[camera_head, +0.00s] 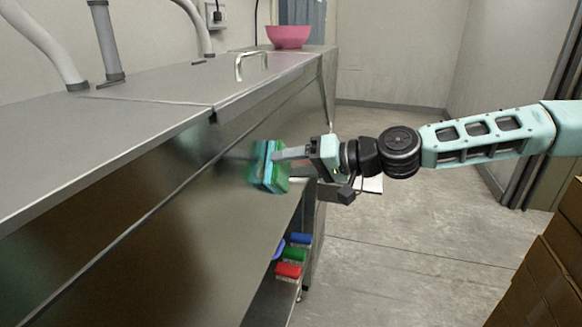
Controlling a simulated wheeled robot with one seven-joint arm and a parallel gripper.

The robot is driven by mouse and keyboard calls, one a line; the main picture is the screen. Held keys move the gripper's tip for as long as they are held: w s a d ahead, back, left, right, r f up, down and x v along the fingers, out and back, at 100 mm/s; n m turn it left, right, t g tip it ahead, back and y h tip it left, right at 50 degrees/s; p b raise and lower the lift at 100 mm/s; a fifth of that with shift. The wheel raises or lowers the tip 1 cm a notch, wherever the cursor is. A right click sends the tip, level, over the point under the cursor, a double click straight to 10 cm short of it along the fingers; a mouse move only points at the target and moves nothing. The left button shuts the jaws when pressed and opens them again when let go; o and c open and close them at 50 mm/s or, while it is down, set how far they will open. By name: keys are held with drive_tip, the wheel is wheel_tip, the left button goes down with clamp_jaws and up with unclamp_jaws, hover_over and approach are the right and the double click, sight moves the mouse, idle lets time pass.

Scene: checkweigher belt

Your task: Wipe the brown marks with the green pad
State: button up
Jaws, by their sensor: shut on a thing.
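The green pad (269,180) is a small block with green and teal layers, held upright near the middle of the picture. My gripper (276,155) comes in from the right and is shut on the pad. The pad is in front of the steel front panel (180,235) of the counter, at or very near its surface; I cannot tell whether they touch. The panel has dull brownish shading, but I cannot make out distinct brown marks. The part of the panel behind the pad is hidden.
The steel counter top (90,135) has a lid with a metal handle (251,64). A pink bowl (288,36) stands at its far end. Red, green and blue items, including a red one (288,270), sit on a low shelf. Cardboard boxes (545,275) stand lower right. The floor between is mostly clear.

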drive_tip(key=w+d, duration=0.2)
drive_tip(key=w, duration=0.4)
drive_tip(key=shift+w+b, duration=0.15)
drive_tip(key=shift+b, duration=0.25)
drive_tip(key=shift+d, duration=0.1)
drive_tip(key=shift+s+a+b, duration=0.2)
drive_tip(key=shift+s+a, duration=0.25)
drive_tip(key=shift+s, duration=0.75)
drive_tip(key=shift+s+a+b, duration=0.25)
drive_tip(key=shift+s+a, duration=0.25)
drive_tip(key=shift+s, duration=0.75)
drive_tip(key=shift+s+a+b, duration=0.2)
drive_tip(key=shift+s+a, duration=0.25)
drive_tip(key=shift+s, duration=0.75)
drive_tip(key=shift+s+a, duration=0.3)
drive_tip(key=shift+s, duration=0.65)
drive_tip(key=shift+s+a, duration=0.3)
drive_tip(key=shift+s, duration=0.7)
drive_tip(key=shift+s+a, duration=0.3)
drive_tip(key=shift+s, duration=0.65)
drive_tip(key=shift+s+d+r+p, duration=0.1)
drive_tip(key=shift+d+r+p, duration=0.25)
drive_tip(key=shift+d, duration=0.2)
drive_tip(key=shift+p+v, duration=1.1)
drive_tip(key=shift+v, duration=1.3)
drive_tip(key=shift+f, duration=0.15)
